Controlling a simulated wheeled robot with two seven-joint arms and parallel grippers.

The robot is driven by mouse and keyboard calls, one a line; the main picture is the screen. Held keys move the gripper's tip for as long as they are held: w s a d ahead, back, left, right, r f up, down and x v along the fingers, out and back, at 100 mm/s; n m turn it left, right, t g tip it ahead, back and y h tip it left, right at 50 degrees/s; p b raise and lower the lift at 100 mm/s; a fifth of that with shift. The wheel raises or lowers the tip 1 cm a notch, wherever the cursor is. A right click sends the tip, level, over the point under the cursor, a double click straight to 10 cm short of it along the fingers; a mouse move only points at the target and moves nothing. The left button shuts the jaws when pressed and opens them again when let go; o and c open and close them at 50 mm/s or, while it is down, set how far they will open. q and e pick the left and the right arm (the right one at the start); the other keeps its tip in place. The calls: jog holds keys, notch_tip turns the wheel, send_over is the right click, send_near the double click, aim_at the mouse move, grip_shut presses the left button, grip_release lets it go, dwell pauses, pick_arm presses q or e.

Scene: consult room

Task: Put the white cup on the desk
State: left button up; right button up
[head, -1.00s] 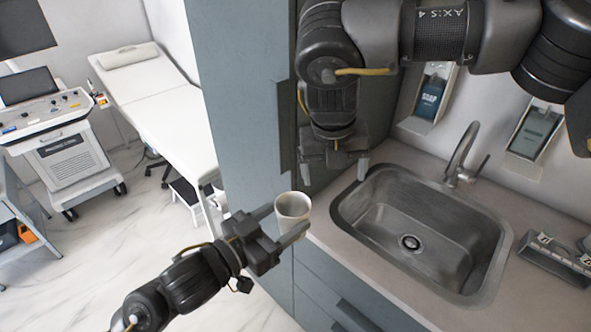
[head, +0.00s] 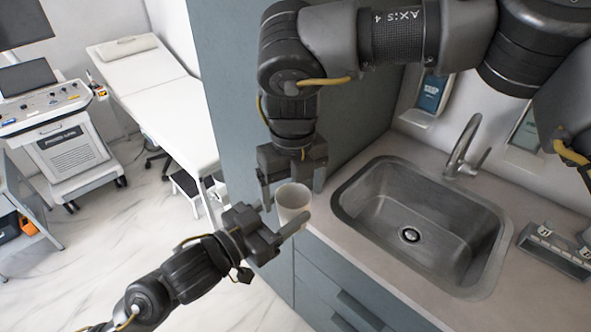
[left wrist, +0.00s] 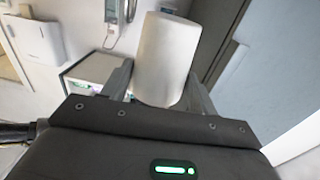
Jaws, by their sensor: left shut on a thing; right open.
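The white cup (head: 292,203) is held upright between the fingers of my left gripper (head: 286,222), near the left front corner of the sink counter. In the left wrist view the cup (left wrist: 166,58) sits between both fingers. My right gripper (head: 293,190) comes down from above, open, with its fingers just behind and around the cup's rim; I cannot tell whether they touch it. I see no desk that I can be sure of.
The counter (head: 335,232) holds a steel sink (head: 420,215) with a faucet (head: 462,150). A tall grey-blue cabinet side (head: 235,90) stands behind the cup. A white exam couch (head: 160,105) and a machine on a cart (head: 60,140) stand at left, with open floor in front.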

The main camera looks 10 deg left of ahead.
jog(key=shift+f, duration=2.8)
jog(key=c, duration=1)
pick_arm(q)
jog(key=o, duration=1.1)
jog(key=shift+c, duration=0.2)
pick_arm(e)
jog(key=shift+c, duration=0.4)
